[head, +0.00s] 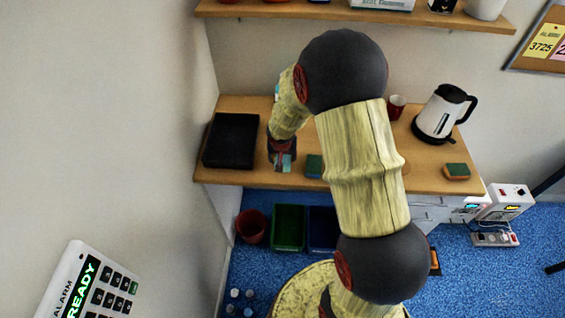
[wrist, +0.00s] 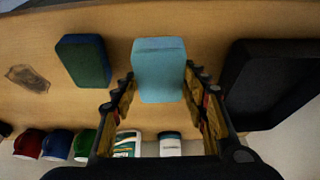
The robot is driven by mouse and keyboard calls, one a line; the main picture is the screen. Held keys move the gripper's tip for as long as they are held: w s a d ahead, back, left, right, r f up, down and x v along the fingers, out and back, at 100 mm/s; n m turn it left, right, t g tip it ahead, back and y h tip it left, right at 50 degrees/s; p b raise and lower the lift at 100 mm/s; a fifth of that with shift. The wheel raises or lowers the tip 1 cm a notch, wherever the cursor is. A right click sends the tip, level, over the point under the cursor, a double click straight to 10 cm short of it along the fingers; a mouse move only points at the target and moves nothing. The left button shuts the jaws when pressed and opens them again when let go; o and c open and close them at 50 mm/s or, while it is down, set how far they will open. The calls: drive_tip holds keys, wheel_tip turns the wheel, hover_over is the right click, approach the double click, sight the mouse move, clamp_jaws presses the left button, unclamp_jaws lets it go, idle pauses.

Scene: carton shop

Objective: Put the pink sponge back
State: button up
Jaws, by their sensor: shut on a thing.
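My gripper (wrist: 160,100) is shut on a light blue sponge (wrist: 158,65), which sits between its two fingers in the wrist view. In the head view my gripper (head: 283,157) is low over the counter near its front edge, with the light blue sponge (head: 287,163) partly showing at its tip. I cannot tell whether the sponge touches the counter. No clearly pink sponge shows in either view. A green and blue sponge (head: 314,166) lies just right of the gripper; it stands left of it in the wrist view (wrist: 84,62).
A black tray (head: 231,140) lies left of my gripper on the counter. An orange and green sponge (head: 457,171), a kettle (head: 443,112) and a red mug (head: 396,106) are on the right. A green bin (head: 288,228) and a red bin (head: 251,226) stand on the floor below.

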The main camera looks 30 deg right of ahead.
sight(283, 161)
drive_tip(key=shift+w+d+f, duration=0.15)
drive_tip(key=shift+w+f, duration=0.15)
drive_tip(key=shift+f, duration=0.2)
wheel_tip(283, 161, down, 3)
drive_tip(key=shift+w+f+b, duration=0.1)
drive_tip(key=shift+w+b, duration=0.05)
drive_tip(key=shift+b, duration=0.5)
drive_tip(key=o, duration=0.9)
drive_tip(key=shift+o, duration=0.5)
